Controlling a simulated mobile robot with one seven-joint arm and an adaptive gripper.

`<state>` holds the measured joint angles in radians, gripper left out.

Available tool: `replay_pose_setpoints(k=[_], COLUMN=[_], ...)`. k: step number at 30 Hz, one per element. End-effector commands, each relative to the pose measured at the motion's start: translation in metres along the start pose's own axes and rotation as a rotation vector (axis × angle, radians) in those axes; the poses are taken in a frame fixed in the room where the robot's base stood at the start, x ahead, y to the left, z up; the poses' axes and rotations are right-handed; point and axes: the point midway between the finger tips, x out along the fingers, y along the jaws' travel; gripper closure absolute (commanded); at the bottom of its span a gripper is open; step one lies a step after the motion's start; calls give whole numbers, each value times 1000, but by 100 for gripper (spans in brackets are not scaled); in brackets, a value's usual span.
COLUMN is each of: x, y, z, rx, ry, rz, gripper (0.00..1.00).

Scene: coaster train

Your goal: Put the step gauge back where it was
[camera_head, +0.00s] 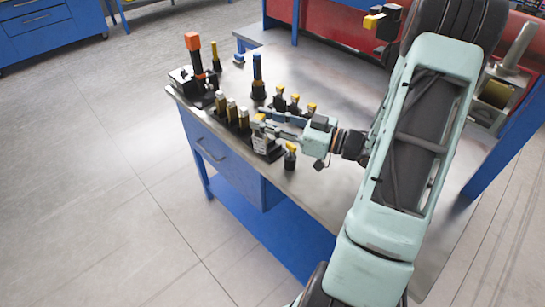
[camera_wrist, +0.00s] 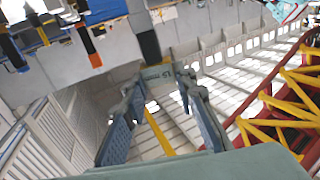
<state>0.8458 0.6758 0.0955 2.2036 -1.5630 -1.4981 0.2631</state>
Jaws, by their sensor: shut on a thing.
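My gripper (camera_head: 266,129) is at the near edge of the workbench, at the right end of a row of dark holders with upright yellow-topped pieces (camera_head: 232,111). It is shut on a small pale piece with a yellow top (camera_head: 259,118), which I take to be the step gauge. In the wrist view my gripper (camera_wrist: 157,78) has its two blue-padded fingers on either side of a grey-green piece with small dark marking (camera_wrist: 157,72). Whether the piece touches the holder below it, I cannot tell. My fingers hide part of it.
Small yellow-topped pieces (camera_head: 290,156) stand close to my gripper, with several more behind it. A blue-topped post (camera_head: 257,78) and an orange-topped post (camera_head: 193,52) stand farther left.

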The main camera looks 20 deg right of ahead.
Motion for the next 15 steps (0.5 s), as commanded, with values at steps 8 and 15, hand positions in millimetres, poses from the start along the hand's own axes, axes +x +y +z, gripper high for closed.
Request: replay_pose_setpoints(k=[8, 15], x=[-37, -66], y=[20, 25], z=[-22, -42], rx=[-6, -5], ry=[2, 2], rz=[137, 247], gripper=[100, 100])
